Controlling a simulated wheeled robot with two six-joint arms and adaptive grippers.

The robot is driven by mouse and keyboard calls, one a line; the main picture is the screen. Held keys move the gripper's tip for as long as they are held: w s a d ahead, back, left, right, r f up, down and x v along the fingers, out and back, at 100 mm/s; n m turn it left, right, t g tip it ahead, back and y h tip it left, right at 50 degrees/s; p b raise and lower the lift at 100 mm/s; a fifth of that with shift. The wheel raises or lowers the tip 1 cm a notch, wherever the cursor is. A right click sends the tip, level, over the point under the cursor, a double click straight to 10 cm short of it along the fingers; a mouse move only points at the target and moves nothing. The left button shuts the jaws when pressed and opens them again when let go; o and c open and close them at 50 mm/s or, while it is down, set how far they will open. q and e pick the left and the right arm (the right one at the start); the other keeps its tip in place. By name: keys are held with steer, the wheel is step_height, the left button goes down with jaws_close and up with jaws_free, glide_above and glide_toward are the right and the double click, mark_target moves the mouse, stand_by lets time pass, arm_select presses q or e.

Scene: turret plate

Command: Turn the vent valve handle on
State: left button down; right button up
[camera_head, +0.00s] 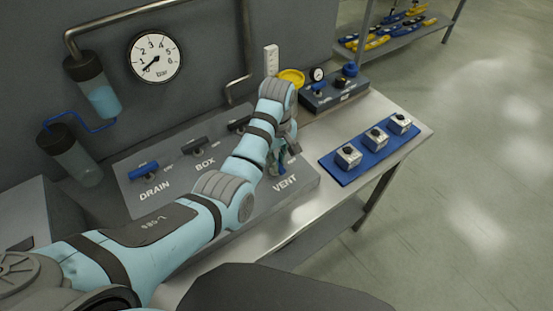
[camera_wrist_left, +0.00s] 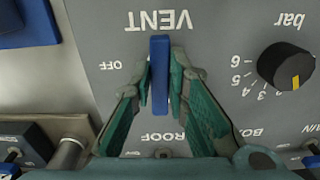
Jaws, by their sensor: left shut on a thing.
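The vent valve handle (camera_wrist_left: 160,75) is a blue bar in the left wrist view. It stands upright in that picture, just beside the VENT lettering, with OFF off to its left and ROOF below it. My left gripper (camera_wrist_left: 161,68) has its green fingers shut on the handle, one on each side. In the head view my left gripper (camera_head: 281,160) is over the right end of the grey valve panel (camera_head: 225,187), above the VENT lettering, and my wrist hides most of the handle there. My right gripper is not in view.
The panel also has a blue DRAIN handle (camera_head: 143,170) and a dark BOX handle (camera_head: 193,145). A pressure gauge (camera_head: 155,57) hangs on the wall. A blue mat (camera_head: 351,177) with small boxes lies to the right. A black knob (camera_wrist_left: 286,66) is near the gripper.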

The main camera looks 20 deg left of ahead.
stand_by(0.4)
arm_select(q)
steer(key=c, duration=1.6)
jaws_free()
steer(key=shift+o, duration=0.2)
